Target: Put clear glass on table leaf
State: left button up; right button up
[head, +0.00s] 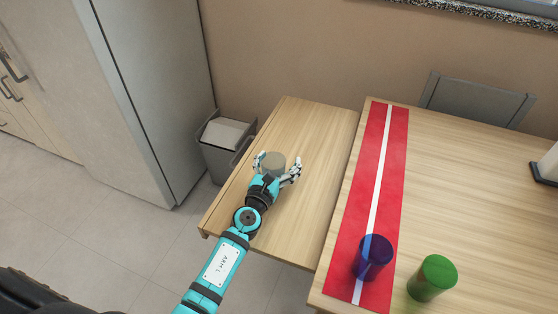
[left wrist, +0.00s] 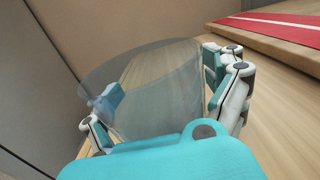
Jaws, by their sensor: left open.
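The clear glass (head: 274,160) stands upright on the table leaf (head: 318,145), the lower wooden section left of the main table. My left gripper (head: 277,168) is open at the glass, with one finger on each side of it. In the left wrist view the clear glass (left wrist: 155,85) fills the space between the spread fingers of the left gripper (left wrist: 160,100). A gap shows on the right side of the glass; contact on the left cannot be told. My right gripper is not in view.
A blue glass (head: 373,257) stands on the red runner (head: 390,160) with a white stripe. A green glass (head: 432,277) stands on the main table (head: 460,190) to its right. A grey bin (head: 222,142) is beside the leaf, and a chair (head: 476,98) is behind the table.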

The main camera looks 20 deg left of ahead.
pick_arm(q)
jog(key=shift+s+r, duration=0.1)
jog(key=shift+r, duration=0.05)
jog(key=s, duration=1)
jog(key=shift+s+a, duration=0.25)
jog(key=shift+s, duration=0.65)
